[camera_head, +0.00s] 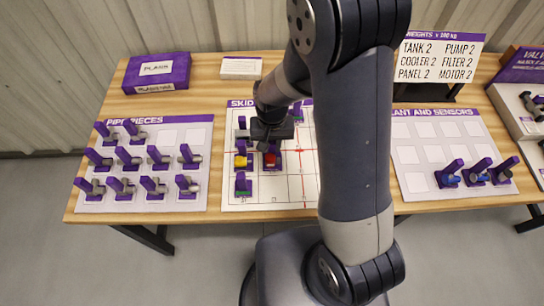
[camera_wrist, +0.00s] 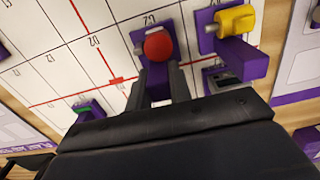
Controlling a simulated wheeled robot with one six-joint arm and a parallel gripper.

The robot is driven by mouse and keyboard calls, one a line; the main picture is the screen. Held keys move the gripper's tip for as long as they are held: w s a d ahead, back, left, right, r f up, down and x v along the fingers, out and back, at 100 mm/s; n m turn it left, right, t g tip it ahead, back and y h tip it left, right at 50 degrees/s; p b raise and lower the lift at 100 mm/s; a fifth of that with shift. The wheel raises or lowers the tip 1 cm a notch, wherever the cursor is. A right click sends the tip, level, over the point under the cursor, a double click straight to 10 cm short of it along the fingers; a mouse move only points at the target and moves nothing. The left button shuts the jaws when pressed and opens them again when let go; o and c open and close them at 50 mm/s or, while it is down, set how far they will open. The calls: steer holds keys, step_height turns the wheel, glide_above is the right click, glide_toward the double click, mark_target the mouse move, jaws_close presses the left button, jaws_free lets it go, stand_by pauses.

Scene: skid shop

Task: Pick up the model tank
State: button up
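A piece with a round red body (camera_head: 270,160) stands on a purple base on the white skid sheet (camera_head: 285,205). It also shows in the wrist view as a red ball-like end (camera_wrist: 158,44) on its purple base. I take it for the model tank, but no readable label confirms this. My gripper (camera_wrist: 160,85) is right at this piece, with one finger on each side of its purple upright. I cannot tell whether the fingers touch it. The head view shows my gripper (camera_head: 270,140) just above the red body, partly hiding the piece.
The pipe board (camera_head: 120,204) with several pieces lies left. The plant and sensors board (camera_head: 420,184) lies right. The skid sheet's lower right is clear.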

jaws_close()
